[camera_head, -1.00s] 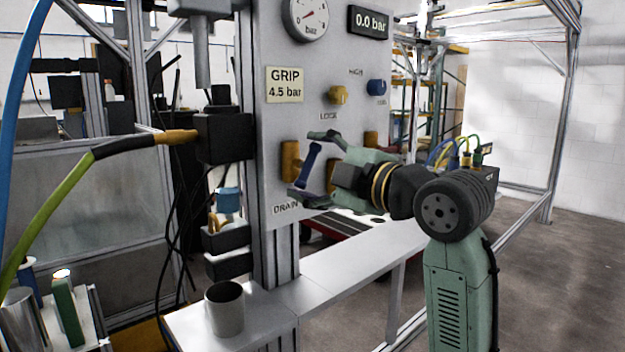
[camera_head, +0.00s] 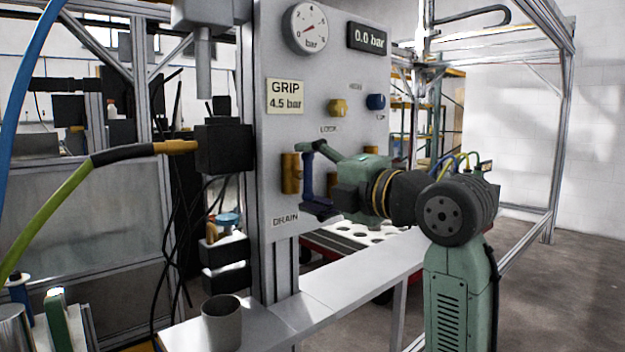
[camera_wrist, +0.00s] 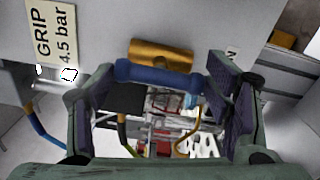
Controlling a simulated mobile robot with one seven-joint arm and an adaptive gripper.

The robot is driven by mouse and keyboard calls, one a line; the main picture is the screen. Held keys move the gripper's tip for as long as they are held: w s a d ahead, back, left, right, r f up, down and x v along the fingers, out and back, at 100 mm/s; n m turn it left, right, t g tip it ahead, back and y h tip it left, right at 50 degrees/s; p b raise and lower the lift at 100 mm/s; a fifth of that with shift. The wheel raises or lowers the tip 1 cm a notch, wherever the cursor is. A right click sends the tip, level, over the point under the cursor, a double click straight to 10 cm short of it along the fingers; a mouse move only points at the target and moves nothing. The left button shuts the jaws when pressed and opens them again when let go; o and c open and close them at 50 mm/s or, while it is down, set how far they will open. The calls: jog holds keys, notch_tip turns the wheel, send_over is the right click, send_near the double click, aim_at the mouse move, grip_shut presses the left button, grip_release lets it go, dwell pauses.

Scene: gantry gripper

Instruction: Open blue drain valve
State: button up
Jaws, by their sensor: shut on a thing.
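The blue drain valve handle (camera_head: 307,172) stands about upright on its brass valve body (camera_head: 290,173), above the DRAIN label (camera_head: 285,219) on the grey panel. My gripper (camera_head: 314,178) is at the panel, with one finger at the handle's upper end and the other at its lower end. In the wrist view the blue handle (camera_wrist: 157,72) lies lengthwise between the two fingers of my gripper (camera_wrist: 160,82), which is shut on its ends. The brass body (camera_wrist: 163,54) shows just behind it. My gripper hides part of the panel's lower right.
The panel also carries a yellow knob (camera_head: 338,107), a blue knob (camera_head: 376,101), a gauge (camera_head: 307,27) and a display reading 0.0 bar (camera_head: 368,38). A grey cup (camera_head: 222,325) stands on the ledge (camera_head: 330,292) below. A black block (camera_head: 222,145) with a hose is left of the panel.

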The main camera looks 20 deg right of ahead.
dwell(0.3)
jog(key=o, duration=0.8)
jog(key=v, duration=1.2)
